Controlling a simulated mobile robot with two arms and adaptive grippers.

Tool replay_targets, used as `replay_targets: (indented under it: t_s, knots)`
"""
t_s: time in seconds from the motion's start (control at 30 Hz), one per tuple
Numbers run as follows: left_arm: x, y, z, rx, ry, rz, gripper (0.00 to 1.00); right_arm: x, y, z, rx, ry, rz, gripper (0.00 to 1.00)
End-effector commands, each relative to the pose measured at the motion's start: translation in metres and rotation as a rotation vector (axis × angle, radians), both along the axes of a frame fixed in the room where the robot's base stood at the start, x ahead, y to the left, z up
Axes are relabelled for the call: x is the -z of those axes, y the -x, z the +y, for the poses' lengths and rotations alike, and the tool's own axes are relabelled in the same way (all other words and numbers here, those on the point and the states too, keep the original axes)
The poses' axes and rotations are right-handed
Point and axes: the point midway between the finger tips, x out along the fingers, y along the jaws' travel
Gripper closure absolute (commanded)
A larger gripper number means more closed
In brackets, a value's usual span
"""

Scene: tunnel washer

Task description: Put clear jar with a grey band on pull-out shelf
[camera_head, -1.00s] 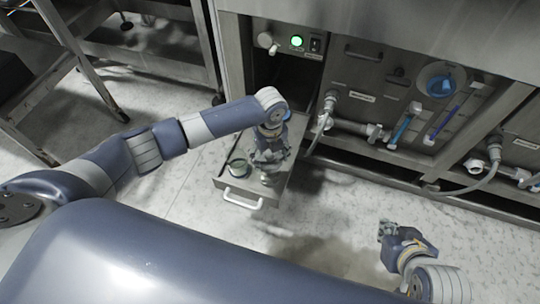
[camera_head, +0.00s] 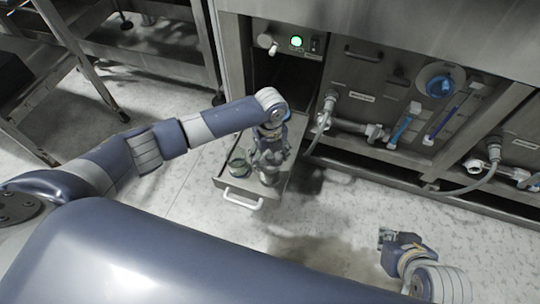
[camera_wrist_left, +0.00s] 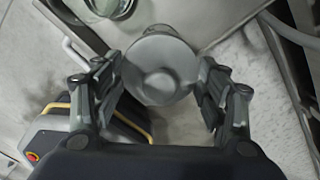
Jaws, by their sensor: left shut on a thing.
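The pull-out shelf (camera_head: 222,184) sticks out from the machine's front, with a white handle on its near edge. My left gripper (camera_head: 268,160) is over the shelf's right part, pointing down. In the left wrist view the left gripper (camera_wrist_left: 158,75) has its fingers on both sides of a clear round jar (camera_wrist_left: 160,68), shut on it. The jar shows low under the fingers in the head view (camera_head: 268,178). Its grey band cannot be made out, nor whether its base touches the shelf. My right gripper (camera_head: 387,240) is over the floor at the lower right; its jaws are unclear.
Another clear jar (camera_head: 238,167) stands on the shelf's left part, beside the held jar; it shows at the top left of the wrist view (camera_wrist_left: 110,6). A hose and valves (camera_head: 350,124) are right of the shelf. A metal rack (camera_head: 165,60) stands at left.

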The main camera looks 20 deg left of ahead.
Motion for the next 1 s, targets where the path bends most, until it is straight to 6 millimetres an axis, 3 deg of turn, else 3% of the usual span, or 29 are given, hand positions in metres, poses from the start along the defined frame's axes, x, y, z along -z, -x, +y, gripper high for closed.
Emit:
replay_targets:
  t_s: [1.0]
  knots:
    - [-0.0001, 0.0001, -0.0001, 0.0, 0.0, 0.0, 0.47, 0.0038, 0.01, -0.0035, 0.003, 0.01, 0.044, 1.0]
